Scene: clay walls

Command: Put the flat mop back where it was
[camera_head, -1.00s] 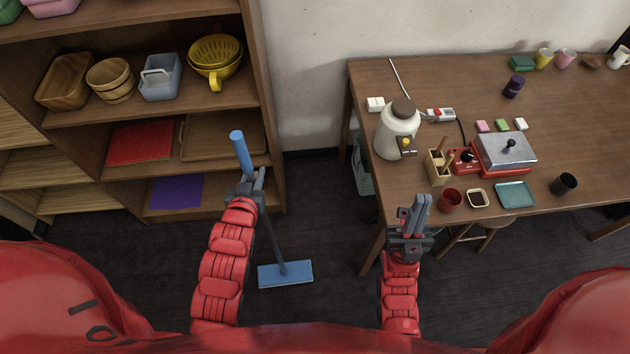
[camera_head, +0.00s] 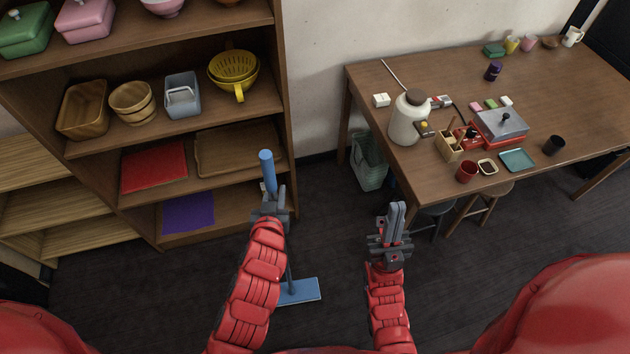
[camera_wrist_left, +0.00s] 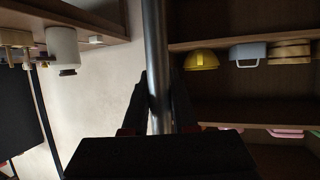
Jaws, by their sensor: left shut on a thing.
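The flat mop has a blue grip (camera_head: 267,168) at the top of its pole and a flat blue head (camera_head: 298,291) low over the dark floor. I cannot tell whether the head touches the floor. My left gripper (camera_head: 271,198) is shut on the pole just below the blue grip, and the mop stands nearly upright. In the left wrist view the grey pole (camera_wrist_left: 157,70) runs between the dark fingers. My right gripper (camera_head: 394,222) is empty, its fingers close together, in front of the table. My left forearm hides part of the mop's lower pole and head.
A wooden shelf unit (camera_head: 285,75) with bowls, boxes and a yellow colander (camera_head: 233,70) stands at the left. A wooden table (camera_head: 560,90) with a jug and cups stands at the right. A pale green basket (camera_head: 368,163) sits by its left legs. Dark floor between them is clear.

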